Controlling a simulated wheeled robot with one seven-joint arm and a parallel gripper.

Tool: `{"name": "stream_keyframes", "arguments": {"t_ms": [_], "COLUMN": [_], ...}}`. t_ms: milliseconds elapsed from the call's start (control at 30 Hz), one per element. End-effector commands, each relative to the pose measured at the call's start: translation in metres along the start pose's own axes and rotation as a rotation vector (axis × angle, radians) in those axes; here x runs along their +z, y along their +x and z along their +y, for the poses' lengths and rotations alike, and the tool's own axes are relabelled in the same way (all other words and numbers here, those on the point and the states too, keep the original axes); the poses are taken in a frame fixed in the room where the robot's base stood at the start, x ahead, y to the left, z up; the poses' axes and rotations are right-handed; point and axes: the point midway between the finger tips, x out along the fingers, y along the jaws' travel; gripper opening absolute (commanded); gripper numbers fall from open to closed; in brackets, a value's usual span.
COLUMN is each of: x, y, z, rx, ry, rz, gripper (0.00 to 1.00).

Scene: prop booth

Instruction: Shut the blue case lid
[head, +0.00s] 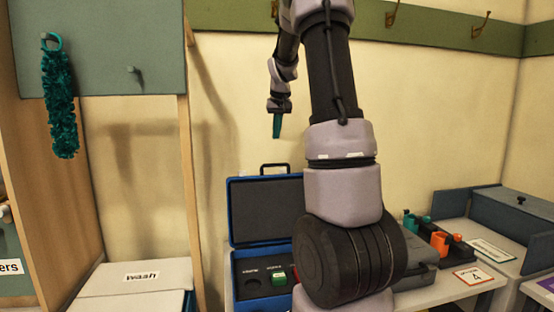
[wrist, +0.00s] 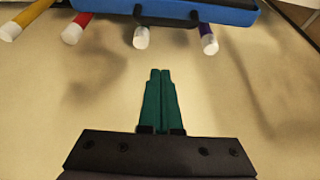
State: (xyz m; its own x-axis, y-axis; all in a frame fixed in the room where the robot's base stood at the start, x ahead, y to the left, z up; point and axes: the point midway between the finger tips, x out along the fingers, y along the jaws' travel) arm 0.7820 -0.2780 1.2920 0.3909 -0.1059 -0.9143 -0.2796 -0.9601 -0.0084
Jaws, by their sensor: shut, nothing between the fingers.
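The blue case (head: 233,280) stands on a white table with its lid (head: 265,210) raised upright. The lid has a dark inner lining and a black handle on its top edge. The black insert in the base has round recesses, small white labels and a green item (head: 279,279). My arm hides the case's right side. My gripper (head: 277,136) is shut and empty, pointing down, above the lid and clear of it. In the wrist view its teal fingers are together (wrist: 160,75), and a blue edge with a black handle (wrist: 168,14), apparently the lid, shows at the top.
Several coloured rods with pale ends (wrist: 141,37) lie near the blue edge in the wrist view. Right of my arm are an orange item (head: 440,242) and a grey bin (head: 512,215).

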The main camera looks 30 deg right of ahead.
Motion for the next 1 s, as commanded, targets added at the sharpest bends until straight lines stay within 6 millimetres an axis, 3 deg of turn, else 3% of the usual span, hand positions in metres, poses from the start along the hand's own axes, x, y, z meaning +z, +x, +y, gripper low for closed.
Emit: {"name": "stream_keyframes", "arguments": {"t_ms": [267,633,833,1000], "x": [-0.003,-0.002,0.024,0.034], "y": [0.029,0.107,0.096,0.092], "z": [0.004,0.004,0.004,0.004], "rx": [0.009,0.007,0.007,0.007], "ry": [-0.005,-0.004,-0.004,-0.004], "rz": [-0.007,-0.007,-0.003,-0.003], "gripper": [0.0,0.0,0.0,0.0]}}
